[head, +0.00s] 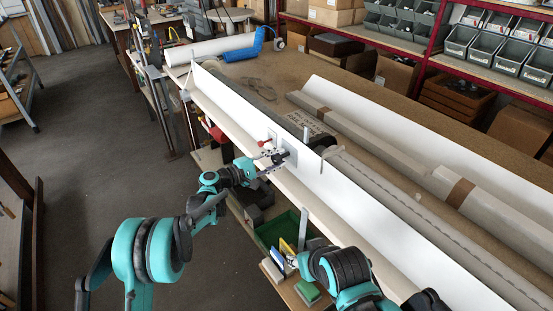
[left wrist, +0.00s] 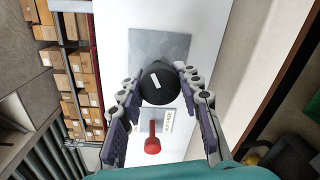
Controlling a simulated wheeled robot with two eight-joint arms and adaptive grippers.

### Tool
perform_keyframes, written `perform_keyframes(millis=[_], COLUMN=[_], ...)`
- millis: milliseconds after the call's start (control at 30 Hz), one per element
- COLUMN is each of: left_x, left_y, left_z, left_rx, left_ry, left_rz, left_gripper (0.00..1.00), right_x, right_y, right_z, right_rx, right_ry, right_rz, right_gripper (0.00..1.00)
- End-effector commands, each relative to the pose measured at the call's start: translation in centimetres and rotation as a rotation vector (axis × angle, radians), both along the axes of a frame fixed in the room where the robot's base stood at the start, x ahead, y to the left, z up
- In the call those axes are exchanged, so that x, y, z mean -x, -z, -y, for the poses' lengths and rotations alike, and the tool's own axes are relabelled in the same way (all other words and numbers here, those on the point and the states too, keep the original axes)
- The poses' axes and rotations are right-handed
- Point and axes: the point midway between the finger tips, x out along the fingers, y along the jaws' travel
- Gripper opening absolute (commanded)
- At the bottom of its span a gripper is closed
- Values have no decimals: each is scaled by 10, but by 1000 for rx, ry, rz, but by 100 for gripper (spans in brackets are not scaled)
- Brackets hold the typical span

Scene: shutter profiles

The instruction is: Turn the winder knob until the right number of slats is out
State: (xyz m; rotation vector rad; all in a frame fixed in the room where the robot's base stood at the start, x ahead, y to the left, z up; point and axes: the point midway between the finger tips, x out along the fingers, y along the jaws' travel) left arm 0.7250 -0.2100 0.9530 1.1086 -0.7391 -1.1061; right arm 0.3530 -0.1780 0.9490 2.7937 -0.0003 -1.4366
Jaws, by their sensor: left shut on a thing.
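The black round winder knob (left wrist: 157,83) has a white mark on its face. It sits on a grey plate (left wrist: 172,45) on a long white upright panel (head: 350,190). My left gripper (head: 277,162) is at the panel, and its two fingers are closed around the knob's sides, as the left wrist view shows. The white mark is tilted. A grey profile with a dotted line (head: 430,215) runs behind the panel; I cannot tell whether it is made of slats or how many are out.
A red lever (left wrist: 152,140) with a small label stands beside the knob. A labelled dark part (head: 303,122) and long wrapped profiles (head: 400,150) lie on the bench behind the panel. A green tray (head: 275,232) sits below. The floor at left is clear.

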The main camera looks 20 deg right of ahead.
Motion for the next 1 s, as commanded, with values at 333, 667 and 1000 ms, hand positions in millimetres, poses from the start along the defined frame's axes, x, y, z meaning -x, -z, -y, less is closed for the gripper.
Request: perform_keyframes(millis=[333,667,1000], left_x=[0,1,0], left_y=[0,1,0], left_z=[0,0,0], left_rx=[-26,-27,-25], left_ry=[2,2,0], left_rz=[68,71,70], left_gripper=[5,5,55], right_x=[0,0,0], right_y=[-1,-1,-1], right_z=[0,0,0], right_rx=[0,0,0], right_ry=[0,0,0], right_rz=[0,0,0], right_gripper=[42,42,42])
